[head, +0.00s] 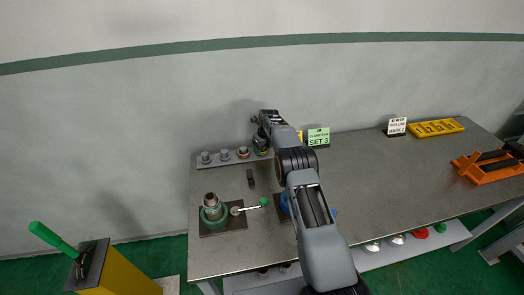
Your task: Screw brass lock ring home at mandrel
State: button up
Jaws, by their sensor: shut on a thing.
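A grey strip (222,160) at the back left of the bench carries a row of upright grey pegs. One peg (242,153) shows a brass-orange band. My gripper (259,138) points down at the right end of this row. It is shut on a small part there, mostly hidden by the fingers and too small to identify. I cannot tell which thing is the mandrel, or whether the part is seated on a peg. A green vise (213,216) holds an upright grey pipe piece (210,200) with a brownish top. No separate brass lock ring shows clearly.
A lever with a green knob (263,201) extends from the green vise. A small dark block (250,178) lies behind it. My arm partly hides a blue vise (284,204). A green SET 3 sign (319,137) stands behind. The bench's right middle is clear; an orange rack (487,164) sits far right.

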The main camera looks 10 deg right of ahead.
jog(key=shift+r, duration=0.15)
jog(key=shift+r+p, duration=1.35)
jog(key=shift+r, duration=1.2)
